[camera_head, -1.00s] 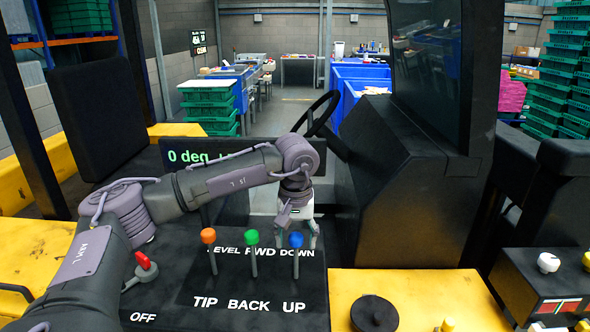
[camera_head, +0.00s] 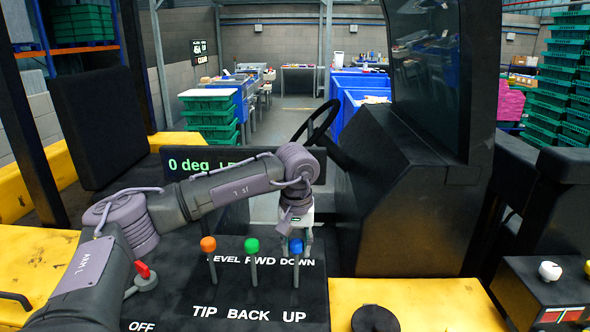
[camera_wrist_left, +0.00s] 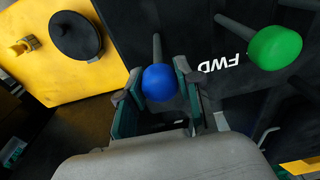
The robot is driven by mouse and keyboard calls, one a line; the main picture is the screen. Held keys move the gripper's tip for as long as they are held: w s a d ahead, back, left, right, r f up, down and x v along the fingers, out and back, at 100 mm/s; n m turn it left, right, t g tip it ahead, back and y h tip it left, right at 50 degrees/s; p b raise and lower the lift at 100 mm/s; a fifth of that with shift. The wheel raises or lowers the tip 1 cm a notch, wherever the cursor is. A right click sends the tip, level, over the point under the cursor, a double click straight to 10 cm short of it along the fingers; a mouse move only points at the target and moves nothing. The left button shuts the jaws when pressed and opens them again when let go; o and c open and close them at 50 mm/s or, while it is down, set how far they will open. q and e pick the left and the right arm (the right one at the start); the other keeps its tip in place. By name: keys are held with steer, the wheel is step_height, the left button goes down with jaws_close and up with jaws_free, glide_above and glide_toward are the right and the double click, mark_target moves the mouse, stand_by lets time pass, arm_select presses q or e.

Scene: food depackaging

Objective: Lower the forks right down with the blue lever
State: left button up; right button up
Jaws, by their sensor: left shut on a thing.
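The blue lever (camera_head: 296,247) stands on the black control panel (camera_head: 200,285), in line with the words DOWN and UP. My left gripper (camera_head: 297,238) is at its knob from the far side. In the left wrist view the blue knob (camera_wrist_left: 159,83) sits between the two fingers of my left gripper (camera_wrist_left: 160,90), which is shut on it. The green lever (camera_head: 252,247) and the orange lever (camera_head: 208,245) stand to its left, apart from the gripper. The forks are not in view. My right gripper is not in view.
A steering wheel (camera_head: 316,118) is behind my left arm. A display (camera_head: 200,163) reads 0 deg. Blue bins (camera_head: 368,82) and green crates (camera_head: 208,110) stand beyond the vehicle.

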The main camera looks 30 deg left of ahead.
arm_select(q)
steer(key=shift+w+a+f, duration=0.15)
steer(key=shift+w+a, duration=0.35)
steer(key=shift+w, duration=0.35)
steer(key=shift+w+a+f, duration=0.1)
steer(key=shift+w+a, duration=0.4)
steer(key=shift+w, duration=0.3)
steer(key=shift+w+r, duration=0.1)
stand_by(0.8)
stand_by(0.4)
steer(key=shift+s+d+r, duration=0.1)
steer(key=shift+s+d, duration=0.3)
steer(key=shift+s, duration=0.3)
steer(key=shift+s+d+r, duration=0.1)
steer(key=shift+s+d, duration=0.35)
steer(key=shift+s, duration=0.3)
steer(key=shift+s+d, duration=0.4)
steer(key=shift+s, duration=0.3)
steer(key=o, duration=0.9)
steer(key=shift+c, duration=0.2)
